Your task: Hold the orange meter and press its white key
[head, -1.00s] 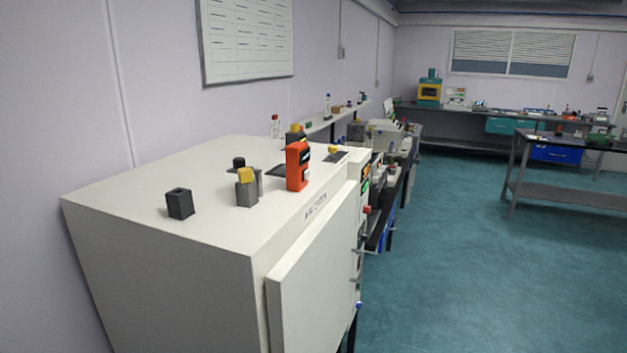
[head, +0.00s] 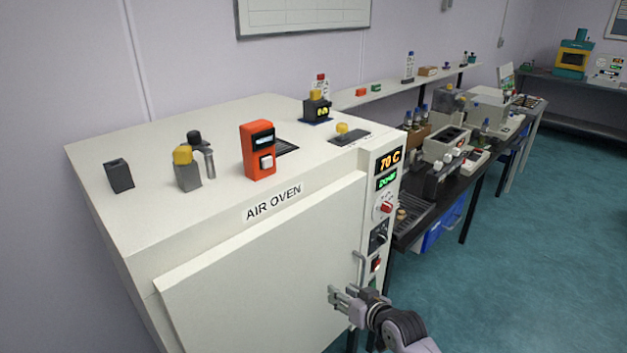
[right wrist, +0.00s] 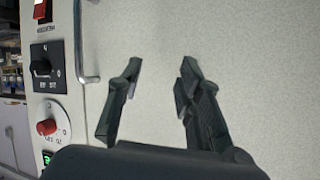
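The orange meter (head: 257,151) stands upright on top of the white air oven (head: 110,220), near its front edge. Its dark display is at the top and its white key (head: 266,162) faces the front, below the display. My right gripper (head: 336,298) is in front of the oven door, low and to the right of the meter, well apart from it. In the right wrist view its two fingers (right wrist: 160,80) are spread with nothing between them, facing the pale door. The meter does not show in that view. My left gripper is not in view.
A dark block (head: 119,176), a yellow-topped grey block (head: 187,170) and a black-topped item stand left of the meter. The oven's door handle (head: 359,268) and control panel (head: 384,205) are near my right gripper. A crowded bench stands to the right.

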